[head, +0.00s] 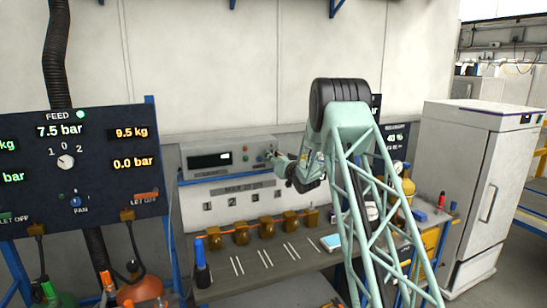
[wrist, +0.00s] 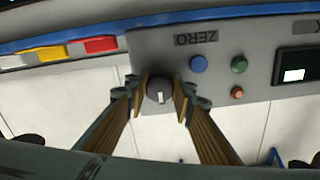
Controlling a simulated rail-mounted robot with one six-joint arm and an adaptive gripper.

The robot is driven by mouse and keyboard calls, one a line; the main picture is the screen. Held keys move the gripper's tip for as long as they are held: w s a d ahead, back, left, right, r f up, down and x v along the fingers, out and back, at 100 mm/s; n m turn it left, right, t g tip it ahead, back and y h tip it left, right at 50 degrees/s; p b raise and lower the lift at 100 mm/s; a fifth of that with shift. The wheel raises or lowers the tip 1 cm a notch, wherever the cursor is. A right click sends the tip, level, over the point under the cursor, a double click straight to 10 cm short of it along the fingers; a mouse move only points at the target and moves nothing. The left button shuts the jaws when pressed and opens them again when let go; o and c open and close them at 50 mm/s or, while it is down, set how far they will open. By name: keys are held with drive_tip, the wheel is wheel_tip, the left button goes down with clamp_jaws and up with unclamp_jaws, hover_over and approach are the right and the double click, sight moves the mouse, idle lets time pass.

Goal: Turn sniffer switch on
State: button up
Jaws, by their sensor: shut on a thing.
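The sniffer unit (head: 205,160) is a grey box with a dark display, on the shelf against the back wall. Its face (wrist: 225,52) appears upside down in the wrist view, with a "ZERO" label. The switch (wrist: 158,88) is a dark round knob with a white pointer mark, which points down in the wrist picture. My gripper (wrist: 162,92) has its two fingers on either side of the knob and is shut on it. In the head view my gripper (head: 275,158) reaches the right end of the unit, and the knob is hidden there.
A blue button (wrist: 198,63), a green one (wrist: 239,65) and a small orange one (wrist: 237,92) sit beside the knob. Below stands a bench (head: 225,284) with brass-coloured pieces and white sticks. A dark feed panel (head: 100,185) is at left, a white cabinet (head: 465,180) at right.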

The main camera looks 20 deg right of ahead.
drive_tip(key=shift+m, duration=0.4)
drive_tip(key=m+b, duration=0.1)
drive_tip(key=m, duration=0.2)
drive_tip(key=shift+a, duration=0.1)
drive_tip(key=m, duration=0.5)
drive_tip(key=shift+r, duration=0.1)
drive_tip(key=m, duration=0.4)
drive_tip(key=shift+m, duration=0.4)
drive_tip(key=shift+r+m+p, duration=0.15)
drive_tip(key=shift+m+p, duration=0.4)
drive_tip(key=shift+m, duration=1.55)
drive_tip(key=o, duration=0.9)
